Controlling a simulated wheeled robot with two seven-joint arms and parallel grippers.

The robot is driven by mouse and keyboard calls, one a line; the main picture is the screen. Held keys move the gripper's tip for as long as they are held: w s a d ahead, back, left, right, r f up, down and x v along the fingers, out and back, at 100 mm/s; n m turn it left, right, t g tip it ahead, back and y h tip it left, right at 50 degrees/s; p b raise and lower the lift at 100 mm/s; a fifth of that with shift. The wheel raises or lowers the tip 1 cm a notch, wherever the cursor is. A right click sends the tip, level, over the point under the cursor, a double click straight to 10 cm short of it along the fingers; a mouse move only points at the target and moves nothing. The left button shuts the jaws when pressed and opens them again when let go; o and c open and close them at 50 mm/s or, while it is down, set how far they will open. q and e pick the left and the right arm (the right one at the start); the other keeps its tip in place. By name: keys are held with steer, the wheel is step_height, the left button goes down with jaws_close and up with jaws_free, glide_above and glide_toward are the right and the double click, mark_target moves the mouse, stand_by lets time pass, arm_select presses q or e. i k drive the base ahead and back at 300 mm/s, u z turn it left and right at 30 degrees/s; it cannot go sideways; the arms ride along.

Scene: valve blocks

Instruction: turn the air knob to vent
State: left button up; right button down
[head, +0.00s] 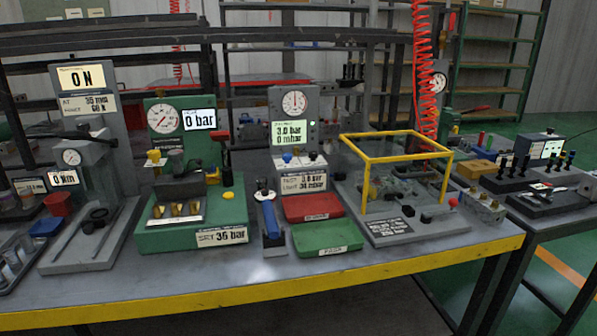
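A grey test station (293,115) with a round gauge and a screen reading 3.0 bar and 0 mbar stands mid-table. A blue knob (287,157) and a pale knob (296,152) sit on its sloping front ledge. Their labels and pointer positions are too small to read, so I cannot tell which is the air knob or how it is set. Neither of my grippers is in view.
A red tray (313,208) and a green tray (319,239) lie before the grey station, with a blue-handled tool (265,203) beside them. A yellow-framed guard (395,158) stands to the right. The yellow table edge (270,288) runs along the front.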

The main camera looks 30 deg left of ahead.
mark_target(312, 155)
steer(key=z, duration=1.15)
steer(key=i, duration=1.05)
steer(key=u, duration=2.2)
